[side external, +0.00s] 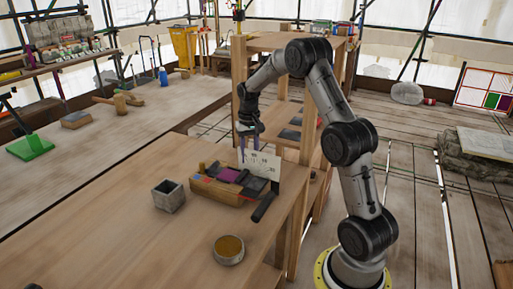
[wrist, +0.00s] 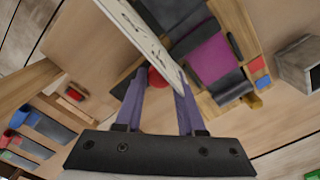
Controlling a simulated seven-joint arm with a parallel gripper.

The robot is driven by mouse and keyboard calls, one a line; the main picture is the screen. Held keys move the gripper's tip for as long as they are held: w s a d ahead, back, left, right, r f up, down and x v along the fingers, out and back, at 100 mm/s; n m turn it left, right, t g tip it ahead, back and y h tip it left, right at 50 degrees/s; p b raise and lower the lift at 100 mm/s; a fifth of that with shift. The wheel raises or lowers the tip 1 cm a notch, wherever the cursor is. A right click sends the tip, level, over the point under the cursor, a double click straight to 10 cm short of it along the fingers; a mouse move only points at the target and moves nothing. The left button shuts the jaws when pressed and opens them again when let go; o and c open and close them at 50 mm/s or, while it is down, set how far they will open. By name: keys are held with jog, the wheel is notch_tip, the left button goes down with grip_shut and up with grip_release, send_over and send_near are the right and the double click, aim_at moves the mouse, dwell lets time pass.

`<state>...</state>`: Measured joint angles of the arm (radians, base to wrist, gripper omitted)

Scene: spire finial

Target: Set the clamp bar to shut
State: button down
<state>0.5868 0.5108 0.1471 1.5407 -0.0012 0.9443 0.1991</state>
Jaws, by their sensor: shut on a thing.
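My gripper (side external: 248,153) points down at the back of the wooden fixture (side external: 208,190), beside the white marked card (side external: 262,163). In the wrist view its two purple fingers (wrist: 158,82) are closed on a round red knob (wrist: 157,77) partly hidden by the card. The knob may be the end of the clamp bar; the bar itself is not clearly visible. The fixture carries a purple pad (side external: 229,174) and dark grey blocks; the purple pad also shows in the wrist view (wrist: 208,62). I cannot tell the clamp bar's setting.
A grey square pot (side external: 168,196) stands left of the fixture. A round tin (side external: 229,250) with yellowish contents stands in front. A black bar-like piece (side external: 264,207) lies at the fixture's right end. A wooden shelf frame (side external: 290,130) stands close behind. The bench's near left is mostly clear.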

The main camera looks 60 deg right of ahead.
jog(key=shift+a, duration=0.85)
jog(key=c, duration=0.5)
grip_release()
jog(key=shift+d, duration=0.1)
jog(key=shift+r, duration=0.4)
notch_tip(320, 180, up, 13)
